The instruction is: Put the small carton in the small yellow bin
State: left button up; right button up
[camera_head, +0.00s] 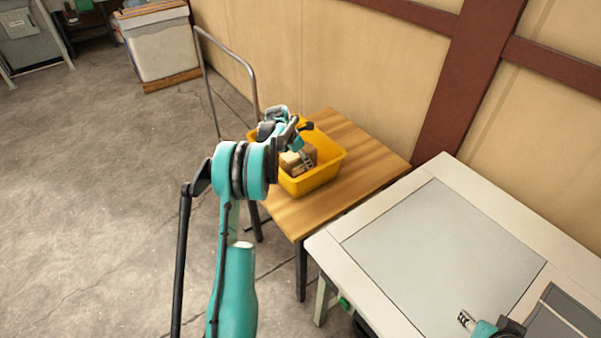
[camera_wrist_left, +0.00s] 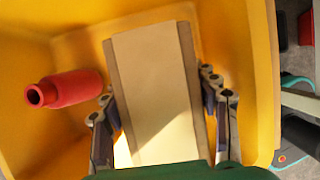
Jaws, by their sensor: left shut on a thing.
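The small carton (camera_wrist_left: 150,90) is a tan box that sits between the two fingers of my left gripper (camera_wrist_left: 162,110) in the left wrist view. The gripper is shut on it. The yellow bin (camera_head: 323,175) stands on a wooden table in the head view. The carton (camera_head: 298,160) is within the bin's walls there, partly hidden by my gripper (camera_head: 304,157). I cannot tell whether the carton touches the bin floor. My right gripper (camera_head: 466,320) is over the white table at the bottom right; its finger opening is too small to tell.
A red bottle (camera_wrist_left: 70,88) lies in the bin left of the carton in the left wrist view. The wooden table (camera_head: 365,156) has bare room right of the bin. A white workbench (camera_head: 445,172) is beside it. A metal rail (camera_head: 253,80) rises behind the bin.

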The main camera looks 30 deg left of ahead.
pick_arm(q)
notch_tip(320, 180, down, 6)
jog(key=shift+f+b, duration=0.2)
jog(key=shift+b, duration=0.7)
jog(key=shift+r, duration=0.15)
jog(key=o, duration=1.3)
jog(key=shift+f, duration=0.2)
